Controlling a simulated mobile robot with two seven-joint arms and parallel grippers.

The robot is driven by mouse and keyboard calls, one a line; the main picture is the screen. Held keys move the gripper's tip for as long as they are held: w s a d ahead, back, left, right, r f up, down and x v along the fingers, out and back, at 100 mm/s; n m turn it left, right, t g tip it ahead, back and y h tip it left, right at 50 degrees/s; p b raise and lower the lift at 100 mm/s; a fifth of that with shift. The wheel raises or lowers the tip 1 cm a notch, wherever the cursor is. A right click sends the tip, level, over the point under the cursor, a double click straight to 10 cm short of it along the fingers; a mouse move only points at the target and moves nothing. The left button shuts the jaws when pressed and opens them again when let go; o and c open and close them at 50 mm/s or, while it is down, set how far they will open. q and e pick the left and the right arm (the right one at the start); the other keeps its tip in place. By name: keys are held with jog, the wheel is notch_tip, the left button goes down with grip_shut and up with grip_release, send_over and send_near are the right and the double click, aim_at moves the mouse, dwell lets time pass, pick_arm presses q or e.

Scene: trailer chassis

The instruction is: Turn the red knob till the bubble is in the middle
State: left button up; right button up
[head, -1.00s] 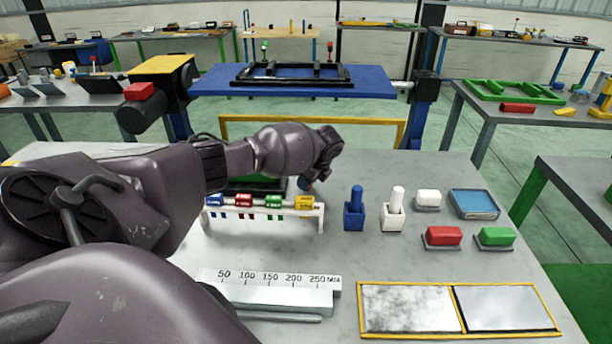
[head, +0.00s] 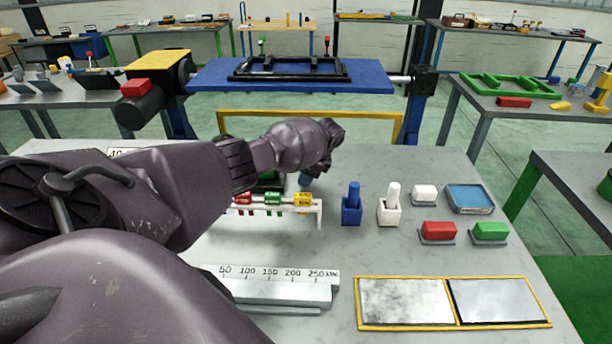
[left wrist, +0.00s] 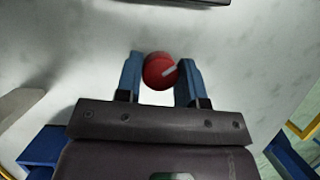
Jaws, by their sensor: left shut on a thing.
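The red knob (left wrist: 160,71) shows in the left wrist view as a round red cap with a pale pointer line, which slants up to the right. It sits between the two blue fingers of my left gripper (left wrist: 160,80), which is shut on it. In the head view the left gripper (head: 306,180) points down behind the labelled rack, with only a blue fingertip showing below the wrist. My arm hides the knob there. I cannot see the bubble in either view. My right gripper is not in view.
A white rack (head: 318,212) with coloured tags stands just in front of the left gripper. A blue holder (head: 352,212) and a white holder (head: 389,214) stand to its right. A ruled metal block (head: 280,290) and a yellow-framed panel (head: 405,303) lie nearer.

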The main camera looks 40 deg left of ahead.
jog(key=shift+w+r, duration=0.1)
pick_arm(q)
jog(key=o, duration=0.9)
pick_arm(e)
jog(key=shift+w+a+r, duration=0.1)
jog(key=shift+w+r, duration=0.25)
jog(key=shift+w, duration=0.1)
pick_arm(q)
jog(key=shift+r, duration=0.1)
jog(key=shift+d+r, duration=0.1)
jog(key=shift+r, duration=0.15)
jog(key=v, duration=1)
jog(key=shift+p, duration=0.35)
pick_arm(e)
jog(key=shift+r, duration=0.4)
